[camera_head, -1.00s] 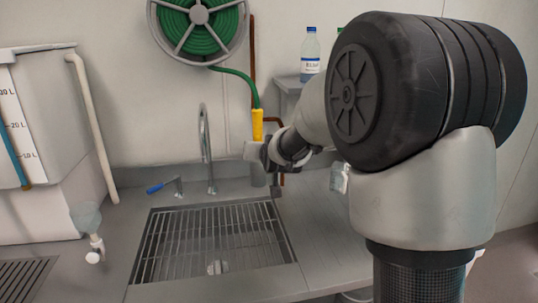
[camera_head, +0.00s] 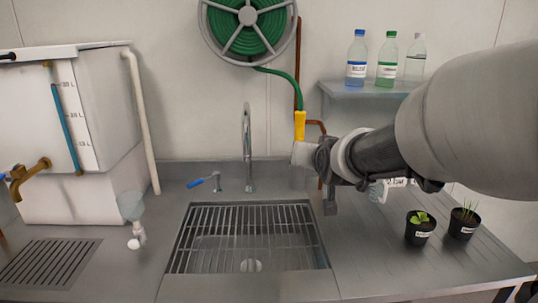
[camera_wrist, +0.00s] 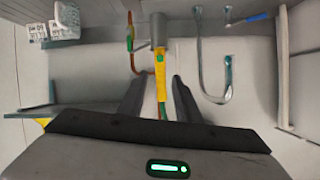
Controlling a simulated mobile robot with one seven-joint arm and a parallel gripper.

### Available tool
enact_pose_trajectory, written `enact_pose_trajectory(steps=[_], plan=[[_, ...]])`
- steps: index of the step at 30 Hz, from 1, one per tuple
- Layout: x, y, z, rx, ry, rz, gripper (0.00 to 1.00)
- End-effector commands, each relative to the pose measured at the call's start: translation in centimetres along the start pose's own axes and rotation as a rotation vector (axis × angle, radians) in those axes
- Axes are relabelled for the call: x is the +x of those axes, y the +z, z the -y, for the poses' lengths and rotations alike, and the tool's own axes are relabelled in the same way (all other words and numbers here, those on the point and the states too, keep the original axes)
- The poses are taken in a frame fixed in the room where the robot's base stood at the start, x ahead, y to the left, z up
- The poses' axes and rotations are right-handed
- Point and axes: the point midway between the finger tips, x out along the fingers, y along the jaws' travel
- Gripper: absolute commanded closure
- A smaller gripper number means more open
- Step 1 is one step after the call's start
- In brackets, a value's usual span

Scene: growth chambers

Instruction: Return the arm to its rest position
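My arm reaches in from the right edge of the head view, over the right part of the counter.
A tap (camera_head: 247,150) stands behind the sink. A wall shelf (camera_head: 345,90) bears several bottles. Two potted plants (camera_head: 420,236) (camera_head: 461,229) stand on the counter below my arm. A white tank (camera_head: 105,100) is at left, a green hose reel (camera_head: 245,20) above. The counter front is clear.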

Motion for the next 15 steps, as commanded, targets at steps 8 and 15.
enact_pose_trajectory(steps=[8,15], plan=[[-7.9,4.4,-0.6,-0.078,0.022,0.205,0.69],[-17.8,11.8,-2.5,-0.158,0.049,0.473,0.69]])
